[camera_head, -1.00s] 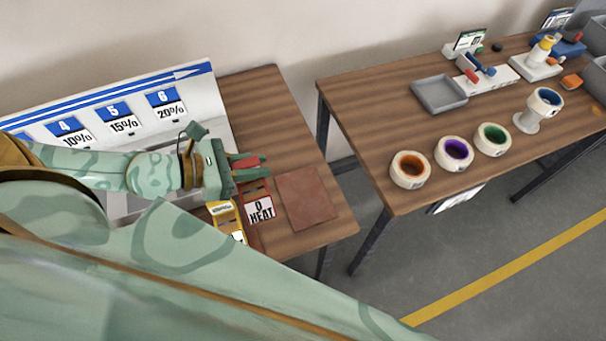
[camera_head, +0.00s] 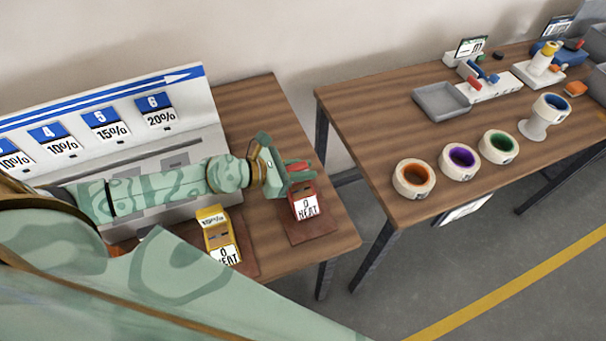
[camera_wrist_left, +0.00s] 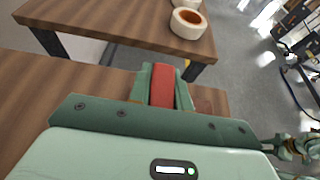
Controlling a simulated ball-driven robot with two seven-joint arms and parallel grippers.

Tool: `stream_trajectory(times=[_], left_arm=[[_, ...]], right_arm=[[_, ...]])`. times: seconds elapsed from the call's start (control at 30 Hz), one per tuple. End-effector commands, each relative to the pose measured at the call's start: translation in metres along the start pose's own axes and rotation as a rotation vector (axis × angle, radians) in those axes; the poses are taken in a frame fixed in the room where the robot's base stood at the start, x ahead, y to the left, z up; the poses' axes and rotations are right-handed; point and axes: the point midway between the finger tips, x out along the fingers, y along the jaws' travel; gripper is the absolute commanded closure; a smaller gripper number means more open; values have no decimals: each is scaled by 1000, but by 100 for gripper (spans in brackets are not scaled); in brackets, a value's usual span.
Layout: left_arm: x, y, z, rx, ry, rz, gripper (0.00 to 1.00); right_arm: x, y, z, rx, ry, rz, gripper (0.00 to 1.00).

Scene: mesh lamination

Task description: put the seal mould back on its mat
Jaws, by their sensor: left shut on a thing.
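The seal mould, which I take to be the red block (camera_head: 303,189) with a white "0 NEAT" label, is gripped by my left gripper (camera_head: 298,178). It is upright over the red-brown mat (camera_head: 318,228) near the right end of the left table. I cannot tell whether it touches the mat. In the left wrist view my left gripper (camera_wrist_left: 163,88) is shut on the red block (camera_wrist_left: 162,90) between its two green fingers. A yellow block (camera_head: 217,236), also labelled, stands to the left. My right gripper is out of view.
A sloped board (camera_head: 120,95) with percentage cards stands behind my left arm. The table's right edge is close to the mat. Beyond a gap, a second table (camera_head: 375,130) holds tape rolls (camera_head: 413,178), a grey tray (camera_head: 441,101) and small devices.

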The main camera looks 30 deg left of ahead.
Motion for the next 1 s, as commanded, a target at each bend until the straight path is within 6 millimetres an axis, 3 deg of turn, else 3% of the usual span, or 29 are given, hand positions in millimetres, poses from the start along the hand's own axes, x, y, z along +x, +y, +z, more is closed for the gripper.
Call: stream_trajectory(times=[0.03, 0.4, 0.43, 0.5, 0.87, 1.0], left_arm=[[4, 0, -9, 0, -1, 1, 100], [4, 1, -9, 1, -2, 1, 100], [4, 0, -9, 1, -1, 1, 75], [3, 1, -8, 1, -1, 1, 58], [0, 1, -3, 3, -2, 2, 58], [-22, 1, -9, 1, 3, 1, 58]], right_arm=[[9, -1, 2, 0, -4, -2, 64], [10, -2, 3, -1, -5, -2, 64], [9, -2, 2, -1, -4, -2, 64], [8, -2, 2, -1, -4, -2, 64], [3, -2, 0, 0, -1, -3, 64], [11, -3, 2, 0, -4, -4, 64]])
